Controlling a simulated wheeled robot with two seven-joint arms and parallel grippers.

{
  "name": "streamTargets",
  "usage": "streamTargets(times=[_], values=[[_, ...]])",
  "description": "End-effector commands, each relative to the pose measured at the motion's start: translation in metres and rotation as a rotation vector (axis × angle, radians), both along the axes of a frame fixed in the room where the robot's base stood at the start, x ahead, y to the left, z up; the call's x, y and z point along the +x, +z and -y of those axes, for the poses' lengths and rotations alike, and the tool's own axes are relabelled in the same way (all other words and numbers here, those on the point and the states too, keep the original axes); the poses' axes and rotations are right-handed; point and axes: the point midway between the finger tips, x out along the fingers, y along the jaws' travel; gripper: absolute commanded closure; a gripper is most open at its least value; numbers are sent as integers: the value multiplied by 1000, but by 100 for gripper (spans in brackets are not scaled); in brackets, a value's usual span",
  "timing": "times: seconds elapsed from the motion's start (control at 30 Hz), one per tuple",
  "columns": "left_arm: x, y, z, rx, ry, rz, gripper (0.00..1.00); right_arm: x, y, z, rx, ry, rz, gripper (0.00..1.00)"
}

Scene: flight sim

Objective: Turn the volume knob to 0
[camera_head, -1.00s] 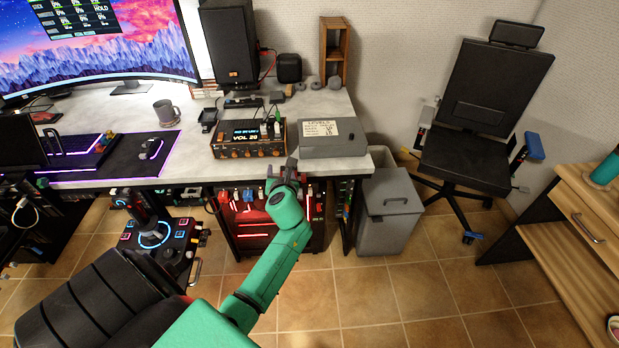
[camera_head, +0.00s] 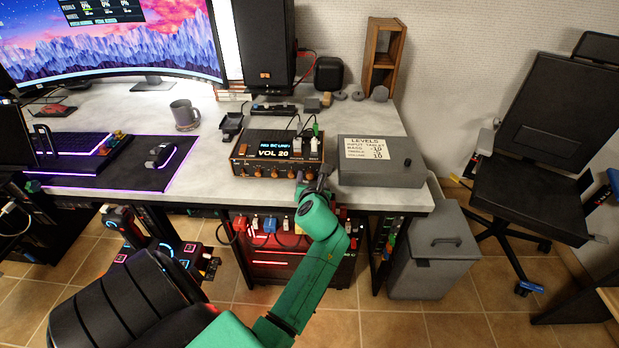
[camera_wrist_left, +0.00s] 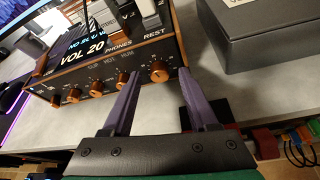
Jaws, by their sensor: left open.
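The audio box (camera_head: 274,152), black with orange ends, sits near the front edge of the desk. Its display reads VOL 20 in the head view and in the wrist view (camera_wrist_left: 83,57). A row of orange knobs lines its front. The rightmost, larger knob (camera_wrist_left: 160,73) sits between my left fingertips in the wrist view; I cannot read a volume label on it. My left gripper (camera_head: 316,180) is open just in front of the box's right end, fingers pointing at its face, and also shows in the wrist view (camera_wrist_left: 157,84). My right gripper is out of view.
A grey box (camera_head: 380,173) with a LEVELS note stands right of the audio box. A mug (camera_head: 185,114), mouse (camera_head: 160,154) and speaker (camera_head: 265,45) are also on the desk. Cables rise from the audio box. A grey bin (camera_head: 440,262) stands below right.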

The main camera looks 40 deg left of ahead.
Motion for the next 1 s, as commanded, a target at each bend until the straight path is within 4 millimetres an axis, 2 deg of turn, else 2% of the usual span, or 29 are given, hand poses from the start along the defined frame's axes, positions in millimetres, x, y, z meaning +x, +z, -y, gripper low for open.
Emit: streamTargets(times=[0.1,0.17,0.2,0.27,0.67,1.0], values=[[0,1,0,0,0,0,41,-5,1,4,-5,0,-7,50],[0,1,0,0,0,0,60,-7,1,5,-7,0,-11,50],[0,1,0,0,0,0,75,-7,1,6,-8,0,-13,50],[0,1,0,0,0,0,98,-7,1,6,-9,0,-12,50],[0,2,-1,-21,-1,16,100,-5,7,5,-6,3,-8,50],[-3,5,-3,-170,0,124,100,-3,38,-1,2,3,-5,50]])
